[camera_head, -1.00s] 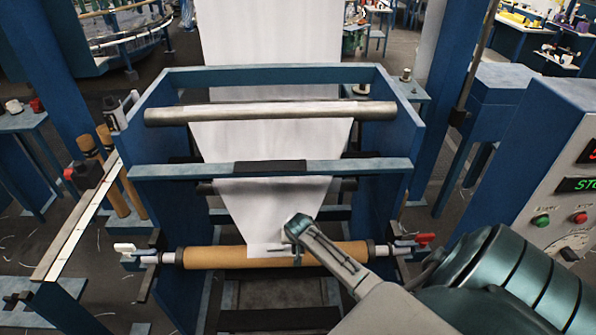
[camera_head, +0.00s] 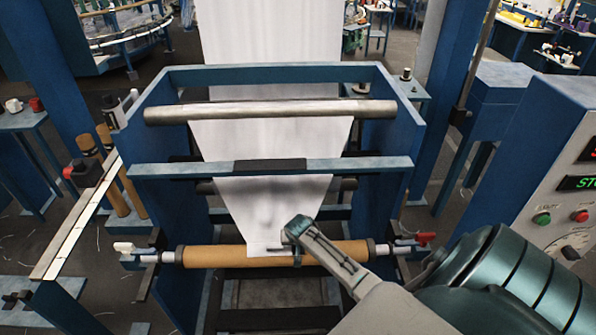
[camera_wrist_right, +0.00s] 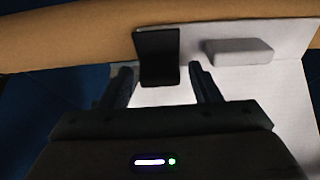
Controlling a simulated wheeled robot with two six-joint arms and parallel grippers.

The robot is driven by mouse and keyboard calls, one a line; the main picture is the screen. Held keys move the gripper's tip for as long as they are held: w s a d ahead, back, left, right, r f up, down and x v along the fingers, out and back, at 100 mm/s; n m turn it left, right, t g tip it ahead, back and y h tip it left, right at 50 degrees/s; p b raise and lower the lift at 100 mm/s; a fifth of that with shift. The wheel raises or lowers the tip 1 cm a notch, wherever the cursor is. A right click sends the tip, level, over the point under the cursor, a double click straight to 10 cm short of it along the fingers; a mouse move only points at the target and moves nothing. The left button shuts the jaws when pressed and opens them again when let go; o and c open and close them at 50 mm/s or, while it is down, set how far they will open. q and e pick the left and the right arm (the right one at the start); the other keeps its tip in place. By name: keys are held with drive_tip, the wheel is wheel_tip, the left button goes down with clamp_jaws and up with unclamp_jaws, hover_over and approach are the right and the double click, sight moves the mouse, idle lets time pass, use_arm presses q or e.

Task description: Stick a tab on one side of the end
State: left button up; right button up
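The white fabric web (camera_head: 270,200) comes down over the rollers and narrows to its end on the brown core tube (camera_head: 210,257). My right gripper (camera_head: 297,257) is at the right part of that end, close to the tube. In the right wrist view a black tab (camera_wrist_right: 158,55) lies over the fabric's edge by the tube. The right gripper (camera_wrist_right: 163,85) stands with its fingers apart on either side of the tab, with visible gaps. A pale grey block (camera_wrist_right: 238,52) lies on the fabric beside it. My left gripper is out of view.
The blue frame (camera_head: 270,170) with its steel roller (camera_head: 270,112) stands above the tube. The tube sits between white-handled and red-handled holders (camera_head: 424,239). A control panel (camera_head: 560,205) is at the right, and a long narrow rail (camera_head: 80,215) at the left.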

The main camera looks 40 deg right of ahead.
drive_tip(key=shift+r, duration=0.1)
drive_tip(key=b+v, duration=0.1)
drive_tip(key=v, duration=0.9)
drive_tip(key=shift+s+r, duration=0.15)
drive_tip(key=shift+r, duration=0.1)
